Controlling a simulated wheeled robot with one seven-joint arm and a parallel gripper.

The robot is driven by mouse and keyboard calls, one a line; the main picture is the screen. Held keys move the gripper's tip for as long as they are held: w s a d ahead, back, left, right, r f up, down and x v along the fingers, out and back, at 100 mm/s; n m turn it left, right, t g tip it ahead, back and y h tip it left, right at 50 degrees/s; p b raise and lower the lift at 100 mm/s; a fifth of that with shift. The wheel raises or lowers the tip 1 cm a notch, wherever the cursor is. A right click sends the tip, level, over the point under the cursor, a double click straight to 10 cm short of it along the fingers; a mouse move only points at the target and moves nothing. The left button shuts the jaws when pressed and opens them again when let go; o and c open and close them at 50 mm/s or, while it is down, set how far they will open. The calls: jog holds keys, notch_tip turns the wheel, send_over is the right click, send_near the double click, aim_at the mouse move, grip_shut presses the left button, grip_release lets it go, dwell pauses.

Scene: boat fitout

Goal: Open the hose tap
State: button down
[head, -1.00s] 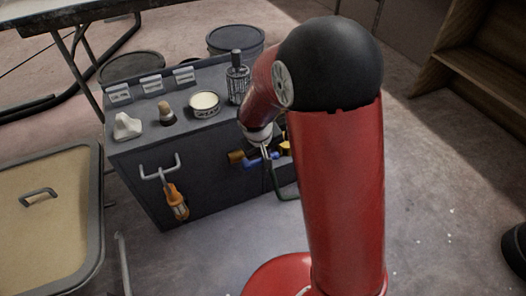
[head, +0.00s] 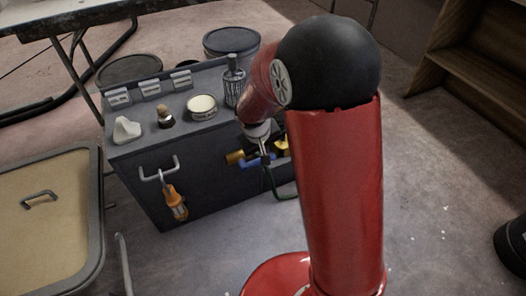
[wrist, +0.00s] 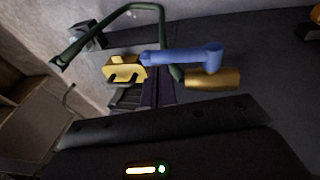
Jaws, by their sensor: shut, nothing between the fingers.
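The hose tap is on the front face of the dark grey cabinet. Its brass body (head: 235,157) shows left of my gripper in the head view and also in the wrist view (wrist: 213,79). Its blue lever (wrist: 185,56) runs sideways from the brass body toward a yellow fitting (wrist: 125,70). In the head view the blue lever (head: 249,163) is partly covered by my fingers. My gripper (wrist: 153,88) is shut and empty, its tips close to the lever's free end; I cannot tell whether they touch it.
A dark green hose or tube (wrist: 112,22) curves close by the fingers. A bottle (head: 233,88) and an open tin (head: 202,107) stand on top. Floor in front is clear.

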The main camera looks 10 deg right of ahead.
jog(key=d+p+v, duration=0.1)
jog(key=d+v, duration=0.1)
jog(key=v, duration=0.9)
jog(key=shift+w+d+r+p, duration=0.2)
jog(key=shift+w+r+p, duration=0.1)
jog(key=shift+w+r, duration=0.05)
